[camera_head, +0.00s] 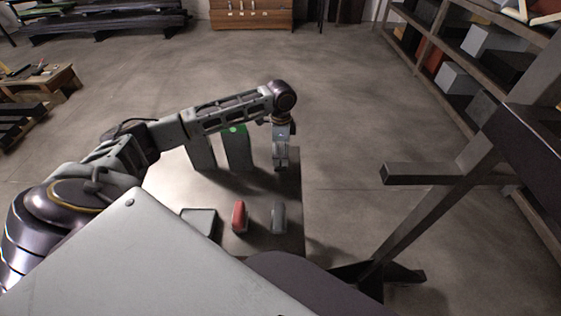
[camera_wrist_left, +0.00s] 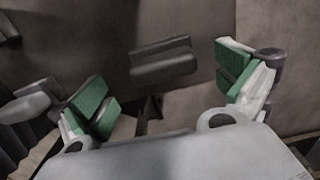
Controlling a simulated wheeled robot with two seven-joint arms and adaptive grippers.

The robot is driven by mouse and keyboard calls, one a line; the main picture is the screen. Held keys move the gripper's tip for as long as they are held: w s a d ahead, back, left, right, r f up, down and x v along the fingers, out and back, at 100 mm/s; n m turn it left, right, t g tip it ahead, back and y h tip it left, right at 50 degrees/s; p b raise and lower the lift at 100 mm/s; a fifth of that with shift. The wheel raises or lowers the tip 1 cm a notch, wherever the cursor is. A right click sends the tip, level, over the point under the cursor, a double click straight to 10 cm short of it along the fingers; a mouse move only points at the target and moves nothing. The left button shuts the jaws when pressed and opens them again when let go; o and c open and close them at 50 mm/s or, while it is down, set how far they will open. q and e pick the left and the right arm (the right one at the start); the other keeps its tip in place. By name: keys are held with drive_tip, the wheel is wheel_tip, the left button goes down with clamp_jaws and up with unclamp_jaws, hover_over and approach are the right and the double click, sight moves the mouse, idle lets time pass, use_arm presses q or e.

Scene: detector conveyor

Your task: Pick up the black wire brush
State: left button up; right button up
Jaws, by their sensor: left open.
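A dark oblong block, which looks like the black wire brush (camera_wrist_left: 163,60), lies in the wrist view beyond and between the fingers. A dark grey block (camera_head: 279,218) lies near the table's right edge in the head view; I cannot tell for sure that it is the same thing. My left gripper (camera_head: 281,158) points down near the table's right side, farther back than that block. In the wrist view, its green-padded fingers (camera_wrist_left: 166,88) are wide apart with nothing held. My right gripper is not in view.
A red block (camera_head: 240,217) lies left of the grey one, and a grey tray (camera_head: 199,222) lies farther left. Two upright grey panels, one with a green light (camera_head: 237,149), stand at the table's back. A shelf rack (camera_head: 461,45) stands at right.

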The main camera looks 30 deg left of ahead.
sight(280, 153)
use_arm(q)
drive_tip(key=shift+w+a+f, duration=0.1)
drive_tip(key=shift+f, duration=1.4)
drive_tip(key=shift+w+a+f, duration=0.1)
drive_tip(key=shift+f, duration=1.35)
drive_tip(key=c, duration=1.3)
drive_tip(key=shift+o, duration=0.2)
drive_tip(key=shift+r, duration=0.15)
drive_tip(key=shift+r, duration=4.9)
drive_tip(key=o, duration=0.6)
drive_tip(key=shift+c, duration=1.6)
